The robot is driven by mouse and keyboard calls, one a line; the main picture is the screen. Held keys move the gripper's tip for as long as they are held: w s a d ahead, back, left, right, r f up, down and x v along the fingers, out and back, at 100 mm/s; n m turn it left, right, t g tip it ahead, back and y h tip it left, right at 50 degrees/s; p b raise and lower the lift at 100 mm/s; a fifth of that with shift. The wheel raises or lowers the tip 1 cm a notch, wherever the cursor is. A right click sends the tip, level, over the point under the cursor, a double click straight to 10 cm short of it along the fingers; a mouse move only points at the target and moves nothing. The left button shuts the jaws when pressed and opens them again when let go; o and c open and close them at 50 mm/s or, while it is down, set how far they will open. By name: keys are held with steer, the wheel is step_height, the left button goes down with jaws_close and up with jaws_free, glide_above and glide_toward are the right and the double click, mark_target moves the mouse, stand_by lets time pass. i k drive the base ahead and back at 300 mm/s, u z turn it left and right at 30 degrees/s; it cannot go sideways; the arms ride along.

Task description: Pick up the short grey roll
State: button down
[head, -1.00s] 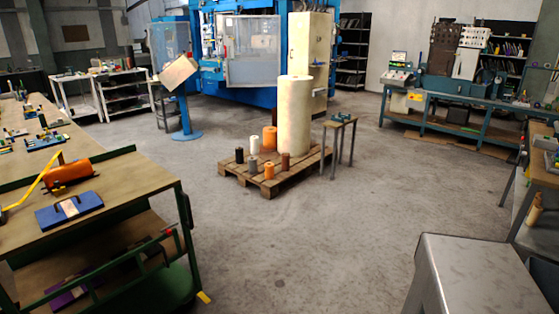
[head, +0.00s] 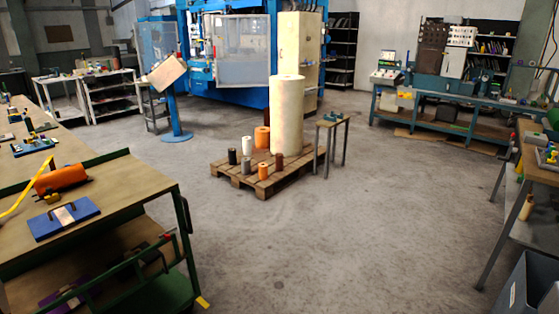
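The short grey roll (head: 246,166) stands upright near the front edge of the wooden pallet (head: 226,175), in the middle of the head view. A black roll (head: 232,156) stands to its left and a white roll (head: 247,145) behind it. A short orange roll (head: 263,171) and a brown roll (head: 279,161) stand to its right. A larger orange roll (head: 262,138) and a tall cream roll (head: 287,115) stand farther back. The grey roll's front is unobstructed. My gripper is not in view.
A small table (head: 332,123) stands right of the pallet. A workbench (head: 120,180) with a green cart frame lies at left, and a bench (head: 530,178) at right. A dark bin (head: 530,285) is at lower right. The concrete floor (head: 350,240) before the pallet is clear.

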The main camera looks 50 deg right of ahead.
mark_target(246, 162)
steer(key=u, duration=0.75)
steer(key=k, duration=0.1)
steer(key=z, duration=2.3)
steer(key=k, duration=0.9)
steer(key=u, duration=0.1)
steer(key=i, duration=0.85)
steer(key=z, duration=0.05)
